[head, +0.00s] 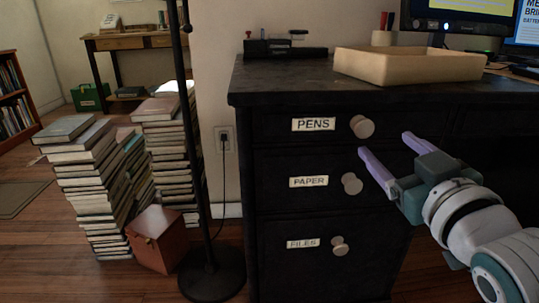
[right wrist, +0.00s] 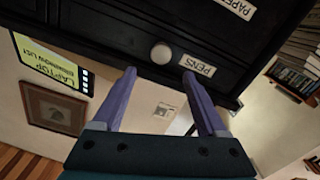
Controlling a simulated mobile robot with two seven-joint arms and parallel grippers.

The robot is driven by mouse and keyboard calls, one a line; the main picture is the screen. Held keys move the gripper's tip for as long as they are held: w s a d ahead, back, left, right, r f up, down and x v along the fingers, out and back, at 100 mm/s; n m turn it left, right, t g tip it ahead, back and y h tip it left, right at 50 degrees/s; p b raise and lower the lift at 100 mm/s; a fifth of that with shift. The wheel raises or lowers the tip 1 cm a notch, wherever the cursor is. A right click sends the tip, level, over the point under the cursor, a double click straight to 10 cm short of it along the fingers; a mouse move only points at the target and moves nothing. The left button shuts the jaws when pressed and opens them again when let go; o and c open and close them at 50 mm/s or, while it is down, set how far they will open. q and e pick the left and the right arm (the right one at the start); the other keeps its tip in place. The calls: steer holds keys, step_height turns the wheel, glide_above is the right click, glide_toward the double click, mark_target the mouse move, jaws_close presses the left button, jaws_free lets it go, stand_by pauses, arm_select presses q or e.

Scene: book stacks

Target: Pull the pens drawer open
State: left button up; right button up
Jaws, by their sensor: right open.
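The pens drawer (head: 275,126) is the top drawer of a dark desk and looks shut, its front level with the drawers below. It bears a white PENS label (head: 313,124) and a round pale knob (head: 362,126). My right gripper (head: 385,144) is open and empty, its purple fingers pointing toward the desk near the knob. In the right wrist view the knob (right wrist: 162,54) shows beyond and between the fingertips (right wrist: 160,73), with the upside-down label (right wrist: 198,65) beside it. I see no contact with the knob. My left gripper is not in view.
Below are the paper drawer (head: 270,182) and the files drawer (head: 275,244), each with its own knob. A shallow tray (head: 410,66) stands on the desktop. A lamp pole (head: 200,150), book stacks (head: 90,185) and a reddish box (head: 157,238) stand left of the desk.

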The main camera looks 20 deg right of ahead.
mark_target(365, 130)
steer(key=b+x, duration=0.1)
steer(key=x, duration=0.2)
steer(key=b+x, duration=0.1)
steer(key=x, duration=0.2)
steer(key=b+x, duration=0.2)
steer(key=shift+w+f, duration=0.3)
steer(key=shift+w, duration=0.15)
steer(key=shift+w+d+r+b, duration=0.15)
steer(key=shift+w+b, duration=0.15)
steer(key=shift+w, duration=0.3)
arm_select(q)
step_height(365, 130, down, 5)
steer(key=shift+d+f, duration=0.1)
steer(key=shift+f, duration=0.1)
arm_select(e)
steer(key=shift+c, duration=0.3)
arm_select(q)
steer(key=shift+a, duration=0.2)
arm_select(e)
jaws_close()
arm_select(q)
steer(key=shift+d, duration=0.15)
